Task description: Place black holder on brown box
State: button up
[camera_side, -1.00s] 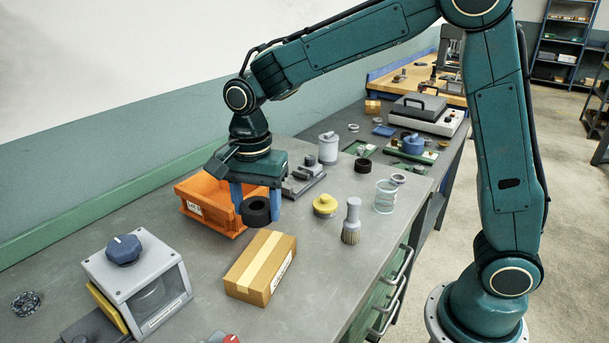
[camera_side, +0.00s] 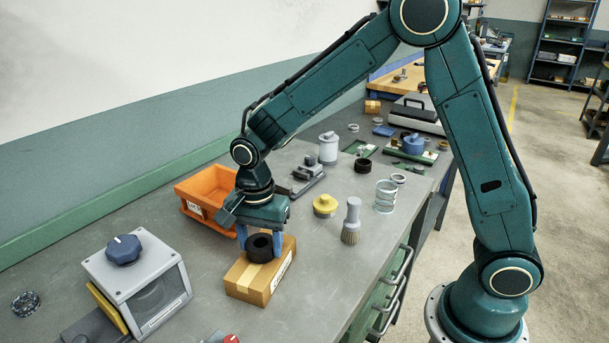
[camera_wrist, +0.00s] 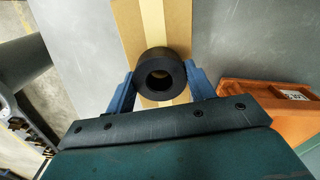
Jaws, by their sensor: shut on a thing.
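The black holder (camera_side: 259,248) is a short dark ring held between the blue fingers of my gripper (camera_side: 261,243). In the side view it is over the far part of the brown box (camera_side: 249,286), which lies flat on the bench with a tape strip along its top. In the wrist view the black holder (camera_wrist: 160,75) sits between the two fingertips of my gripper (camera_wrist: 160,82), with the brown box (camera_wrist: 185,30) behind it. I cannot tell whether the holder touches the box top.
An orange bin (camera_side: 207,196) stands just behind my gripper. A grey machine with a blue knob (camera_side: 138,280) is at the left. Bare bench lies around the box.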

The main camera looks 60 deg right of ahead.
aim_at(261, 242)
jog(key=shift+f, duration=0.3)
jog(key=shift+f, duration=0.15)
jog(key=o, duration=1)
notch_tip(261, 242, up, 12)
jog(key=shift+r, duration=0.15)
dwell(0.6)
